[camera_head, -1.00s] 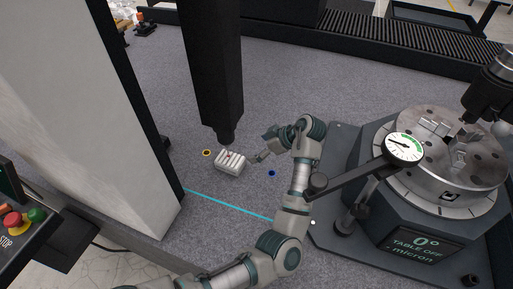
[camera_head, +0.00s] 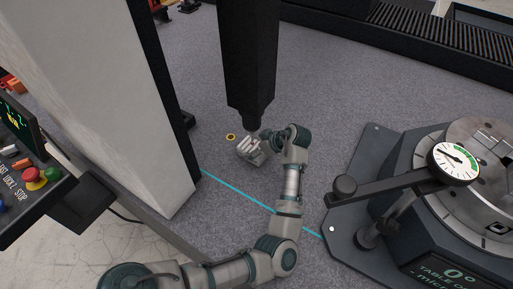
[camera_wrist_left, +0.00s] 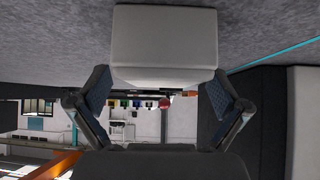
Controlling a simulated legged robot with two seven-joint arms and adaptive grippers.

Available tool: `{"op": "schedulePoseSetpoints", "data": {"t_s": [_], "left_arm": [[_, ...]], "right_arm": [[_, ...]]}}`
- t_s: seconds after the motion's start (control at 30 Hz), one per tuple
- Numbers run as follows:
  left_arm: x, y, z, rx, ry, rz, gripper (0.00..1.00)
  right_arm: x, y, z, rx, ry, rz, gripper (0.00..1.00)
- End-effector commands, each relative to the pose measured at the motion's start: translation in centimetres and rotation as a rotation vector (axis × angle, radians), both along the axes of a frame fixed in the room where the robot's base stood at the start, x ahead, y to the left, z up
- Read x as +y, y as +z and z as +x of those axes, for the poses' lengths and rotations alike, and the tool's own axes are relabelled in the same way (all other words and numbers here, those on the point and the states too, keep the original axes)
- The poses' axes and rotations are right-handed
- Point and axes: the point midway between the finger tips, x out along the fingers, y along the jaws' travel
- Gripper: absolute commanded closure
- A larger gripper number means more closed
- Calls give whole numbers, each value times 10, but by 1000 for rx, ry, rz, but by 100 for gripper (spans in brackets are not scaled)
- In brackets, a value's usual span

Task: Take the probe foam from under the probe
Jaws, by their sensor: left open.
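The probe foam (camera_head: 248,151) is a small pale slotted block on the grey granite bed. It sits right below the tip of the black probe column (camera_head: 250,60); I cannot tell whether the tip touches it. My left gripper (camera_head: 266,140) is at the foam's right side, its fingers partly hidden by the wrist. In the left wrist view the foam (camera_wrist_left: 165,45) fills the space ahead of the open fingers, whose tips reach about its near edge, one on each side. No closed grip on it shows. My right gripper is not in view.
A pale upright column (camera_head: 115,90) stands to the left, and a dial gauge (camera_head: 453,163) on an arm reaches over the rotary table (camera_head: 480,190) at right. Behind the probe the bed is clear.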

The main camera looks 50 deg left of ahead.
Motion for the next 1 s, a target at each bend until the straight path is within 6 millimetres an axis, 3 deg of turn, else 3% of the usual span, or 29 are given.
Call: {"op": "schedulePoseSetpoints", "data": {"t_s": [0.47,0.7,1.0], "left_arm": [[8,-7,-2,-1,0,0,0],[8,-8,-2,-1,0,0,60],[9,-8,-3,0,-1,-1,61]], "right_arm": [[1,-3,7,3,0,-2,60],[1,-2,7,3,0,-2,60],[0,-1,6,1,0,-3,60]]}}
